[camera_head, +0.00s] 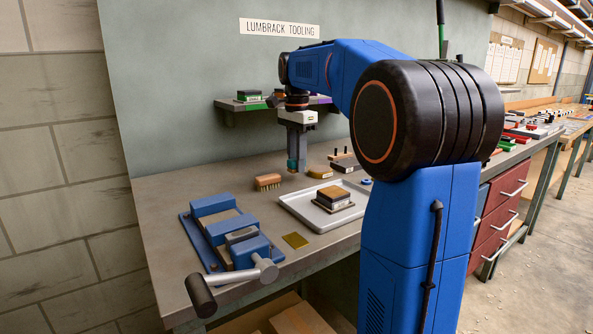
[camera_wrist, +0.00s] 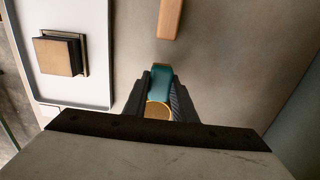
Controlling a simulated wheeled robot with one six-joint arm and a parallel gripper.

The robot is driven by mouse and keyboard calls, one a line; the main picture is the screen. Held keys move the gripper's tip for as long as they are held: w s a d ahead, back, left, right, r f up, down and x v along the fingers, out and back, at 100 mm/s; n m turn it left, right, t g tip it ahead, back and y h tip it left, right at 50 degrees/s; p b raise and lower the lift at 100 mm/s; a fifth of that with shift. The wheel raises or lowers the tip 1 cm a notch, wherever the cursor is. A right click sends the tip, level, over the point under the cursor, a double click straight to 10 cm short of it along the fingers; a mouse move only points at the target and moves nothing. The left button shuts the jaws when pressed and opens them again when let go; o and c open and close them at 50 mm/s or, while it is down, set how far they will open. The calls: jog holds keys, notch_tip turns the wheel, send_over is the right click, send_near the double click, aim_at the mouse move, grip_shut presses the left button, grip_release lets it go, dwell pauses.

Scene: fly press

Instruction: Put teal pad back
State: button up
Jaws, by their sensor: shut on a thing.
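The teal pad (camera_wrist: 161,80) is between the two fingers of my gripper (camera_wrist: 160,98) in the wrist view. My gripper is shut on it. In the head view my gripper (camera_head: 296,163) points down above the back of the workbench, with a bit of teal at its fingertips. The pad appears held above the bench; its lower side is hidden.
A grey tray (camera_head: 292,204) with a wood-topped block (camera_head: 333,196) lies in front. A wooden brush (camera_head: 268,181) is left of my gripper. A blue vise-like press (camera_head: 228,235) with a lever stands front left. A wall shelf (camera_head: 232,106) with small blocks is behind.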

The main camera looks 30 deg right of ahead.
jog(key=shift+f, duration=1.5)
jog(key=shift+f, duration=0.1)
jog(key=o, duration=1)
notch_tip(320, 180, up, 12)
jog(key=shift+f, duration=0.15)
jog(key=shift+r, duration=0.3)
